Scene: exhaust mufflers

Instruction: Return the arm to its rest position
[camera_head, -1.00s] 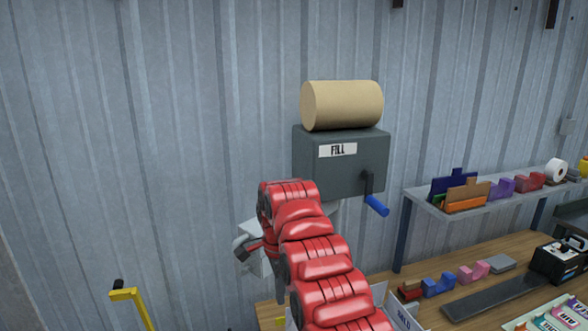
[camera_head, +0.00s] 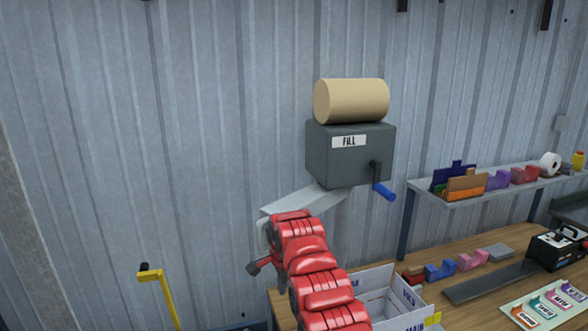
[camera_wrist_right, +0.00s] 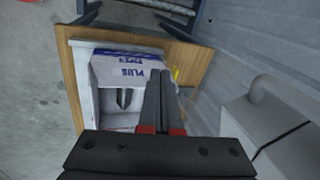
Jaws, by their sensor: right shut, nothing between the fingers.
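My right arm (camera_head: 310,265) is the red segmented arm rising from the bottom of the head view. Its gripper (camera_head: 258,266) shows as a small dark tip left of the arm, in front of the corrugated wall. In the right wrist view the two fingers of my right gripper (camera_wrist_right: 162,100) are together, shut with nothing between them. They point over an open white carton (camera_wrist_right: 112,88) on the wooden bench, apparently above it. My left gripper is not in view.
A grey FILL machine (camera_head: 350,155) with a paper roll (camera_head: 351,101) and blue-handled crank (camera_head: 384,191) stands behind the arm. The carton (camera_head: 380,284) sits on the bench (camera_head: 440,312). A shelf (camera_head: 500,188) with coloured holders is at right. A yellow post (camera_head: 170,300) stands left.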

